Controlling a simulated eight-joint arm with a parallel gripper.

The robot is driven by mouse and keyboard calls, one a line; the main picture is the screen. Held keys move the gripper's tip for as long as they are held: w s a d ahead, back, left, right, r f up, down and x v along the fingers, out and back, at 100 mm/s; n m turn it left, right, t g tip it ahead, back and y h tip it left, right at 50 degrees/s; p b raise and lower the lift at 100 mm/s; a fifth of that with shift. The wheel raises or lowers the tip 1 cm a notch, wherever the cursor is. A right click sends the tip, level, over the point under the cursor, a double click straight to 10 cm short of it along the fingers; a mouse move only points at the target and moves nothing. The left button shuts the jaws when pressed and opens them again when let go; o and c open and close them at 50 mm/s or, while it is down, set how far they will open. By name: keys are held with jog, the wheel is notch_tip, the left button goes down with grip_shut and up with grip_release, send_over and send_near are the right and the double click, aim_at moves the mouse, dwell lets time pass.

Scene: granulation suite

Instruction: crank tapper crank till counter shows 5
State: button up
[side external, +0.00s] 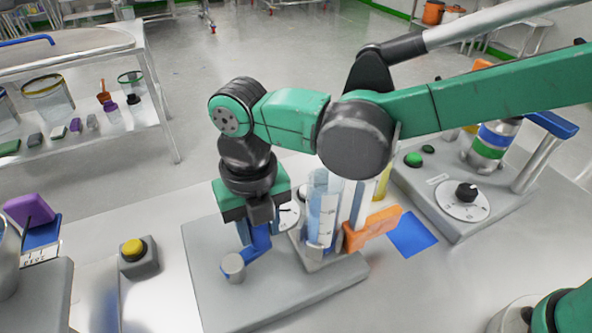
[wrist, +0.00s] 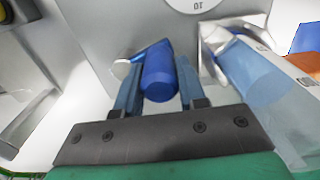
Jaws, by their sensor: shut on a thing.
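The tapper has a flat grey base (side external: 290,295) on the bench. Its crank has a blue arm and a grey round hub (side external: 233,266), and the hub also shows in the wrist view (wrist: 122,68). My gripper (side external: 257,238) points down and is shut on the blue crank handle (wrist: 158,78), which stands between its two fingers. A white round dial (side external: 289,216) sits behind my gripper, partly hidden. In the wrist view only its edge shows, with an upside-down "10" (wrist: 197,5). I cannot read a count. A clear graduated cylinder (side external: 323,205) stands upright on the tapper.
An orange block (side external: 372,229) and a blue square (side external: 413,234) lie right of the cylinder. A grey machine with a black knob (side external: 466,192) stands farther right. A yellow button box (side external: 138,257) is left of the tapper, with bare bench between them.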

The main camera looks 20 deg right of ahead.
aim_at(269, 278)
jog(key=shift+s, duration=0.1)
jog(key=shift+s+a, duration=0.1)
jog(key=shift+s, duration=1.1)
jog(key=shift+s+a, duration=0.15)
jog(key=shift+s, duration=0.2)
jog(key=o, duration=1)
jog(key=shift+s, duration=0.1)
jog(key=shift+c, duration=0.2)
jog(key=shift+r, duration=0.1)
notch_tip(269, 278, up, 7)
